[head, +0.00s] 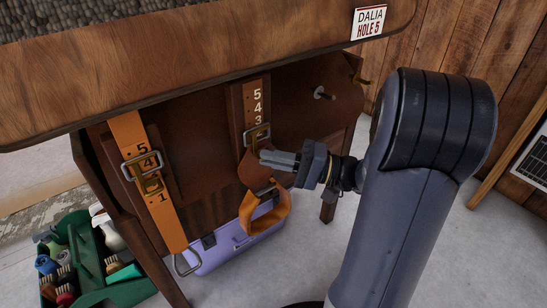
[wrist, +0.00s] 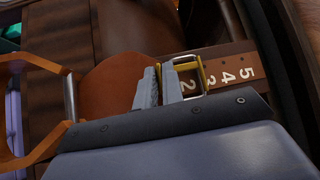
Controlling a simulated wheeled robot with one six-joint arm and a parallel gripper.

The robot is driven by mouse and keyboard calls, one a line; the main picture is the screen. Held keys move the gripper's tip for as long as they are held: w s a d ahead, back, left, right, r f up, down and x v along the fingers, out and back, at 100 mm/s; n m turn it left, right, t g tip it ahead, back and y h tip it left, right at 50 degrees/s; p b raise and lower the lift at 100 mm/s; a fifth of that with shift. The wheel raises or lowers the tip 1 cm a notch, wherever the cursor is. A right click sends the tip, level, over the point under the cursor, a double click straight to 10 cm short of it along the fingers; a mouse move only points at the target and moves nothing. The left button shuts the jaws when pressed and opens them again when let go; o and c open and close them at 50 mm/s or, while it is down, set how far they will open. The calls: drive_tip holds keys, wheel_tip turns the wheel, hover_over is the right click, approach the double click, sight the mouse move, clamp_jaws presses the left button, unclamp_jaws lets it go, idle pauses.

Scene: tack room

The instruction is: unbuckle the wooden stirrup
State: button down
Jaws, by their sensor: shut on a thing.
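The wooden stirrup (head: 284,212), an orange-brown loop, hangs low at the centre in the head view; part of it shows at the left in the wrist view (wrist: 40,140). Above it is a brown strap (head: 251,100) numbered 5, 4, 3, with a metal buckle (head: 257,134). In the wrist view the buckle (wrist: 188,77) frames the number 2. My gripper (head: 268,158) is shut on the brown strap just below the buckle. In the wrist view its fingers (wrist: 160,88) are close together beside the buckle, partly hiding the leather between them.
An orange strap (head: 165,205) with a buckle and a metal stirrup (head: 187,265) hangs at the left. A sign (head: 369,23) reads DALIA HOLE 5. A lilac box (head: 235,250) stands below and a green brush caddy (head: 115,290) at the lower left. A peg (head: 324,94) juts out right of the brown strap.

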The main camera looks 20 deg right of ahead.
drive_tip(key=shift+r, duration=0.2)
wheel_tip(320, 180, up, 8)
drive_tip(key=s+m+g+h+p, duration=0.2)
drive_tip(key=m+g+h+p, duration=0.5)
drive_tip(key=p, duration=2.3)
drive_tip(key=shift+s+d+r+m+g+h, duration=0.25)
drive_tip(key=shift+d+m+g+h, duration=0.15)
drive_tip(key=shift+m+g, duration=0.45)
drive_tip(key=shift+w+p, duration=0.1)
drive_tip(key=shift+p, duration=0.3)
drive_tip(key=shift+m, duration=0.25)
drive_tip(key=c, duration=1.6)
unclamp_jaws()
drive_tip(key=shift+f, duration=0.1)
drive_tip(key=shift+o, duration=0.2)
